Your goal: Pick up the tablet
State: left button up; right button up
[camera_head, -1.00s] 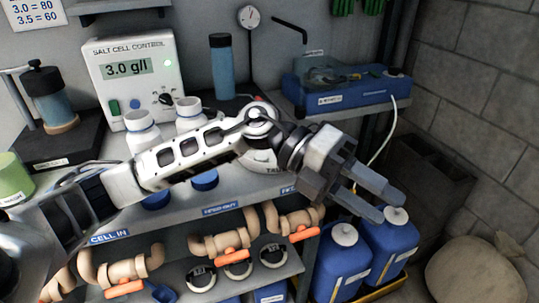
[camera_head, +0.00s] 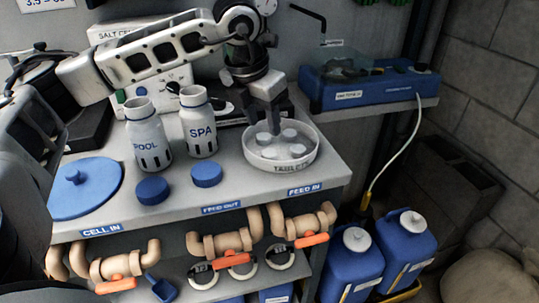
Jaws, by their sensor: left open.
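Several white round tablets (camera_head: 297,149) lie in a shallow round white dish (camera_head: 281,166) with a label on its front. The dish stands on the grey bench near its right front corner. My left gripper (camera_head: 273,122) points down over the dish with its fingertips low among the tablets toward the back. It is open, and its fingers overlap each other in this view. I cannot tell whether they straddle a tablet or touch one. My right gripper is not in view.
White POOL (camera_head: 147,139) and SPA (camera_head: 199,127) bottles stand left of the dish, with blue caps (camera_head: 207,174) in front. A blue lid (camera_head: 85,188) lies further left. A blue device (camera_head: 370,89) is on the right shelf. Pipes and blue jugs (camera_head: 352,262) are below.

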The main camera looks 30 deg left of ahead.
aim_at(269, 153)
pick_arm(q)
jog(key=x, duration=0.2)
jog(key=shift+w+f, duration=0.1)
jog(key=shift+f, duration=0.2)
jog(key=x, duration=0.4)
jog(key=shift+s+f, duration=0.25)
jog(key=shift+s, duration=0.15)
jog(key=shift+w+f, duration=0.15)
jog(key=shift+f, duration=0.25)
jog(key=c, duration=0.7)
